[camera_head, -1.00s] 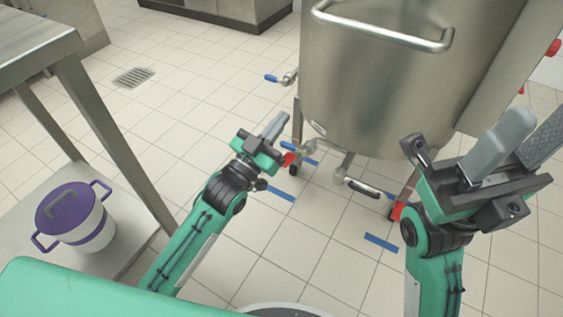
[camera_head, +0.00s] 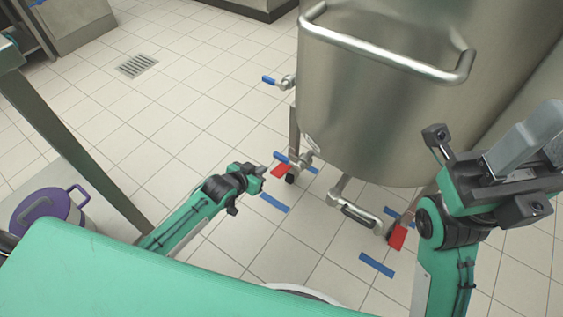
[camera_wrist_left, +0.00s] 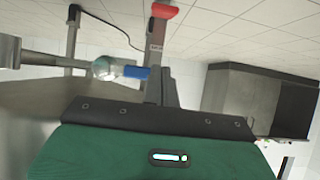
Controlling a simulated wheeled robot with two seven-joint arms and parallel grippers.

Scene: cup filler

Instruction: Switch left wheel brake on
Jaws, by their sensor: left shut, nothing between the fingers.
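The left wheel brake is a red pedal (camera_head: 281,170) at the caster by the tank's left leg, low over the floor. My left gripper (camera_head: 262,169) is shut and empty, low at the left side of this pedal. Its fingertips are close to the pedal's left edge; I cannot tell whether they touch. In the left wrist view, which looks upside down, my shut fingers (camera_wrist_left: 156,55) point up towards a red part (camera_wrist_left: 164,11), apparently the pedal. My right gripper (camera_head: 515,145) is raised at the right, open and empty, partly cut off by the frame edge.
The steel tank (camera_head: 390,110) stands over the pedals with a blue-handled valve (camera_head: 269,80) on its left side. Another red pedal (camera_head: 397,236) is at the right caster. Blue tape strips (camera_head: 377,265) mark the floor.

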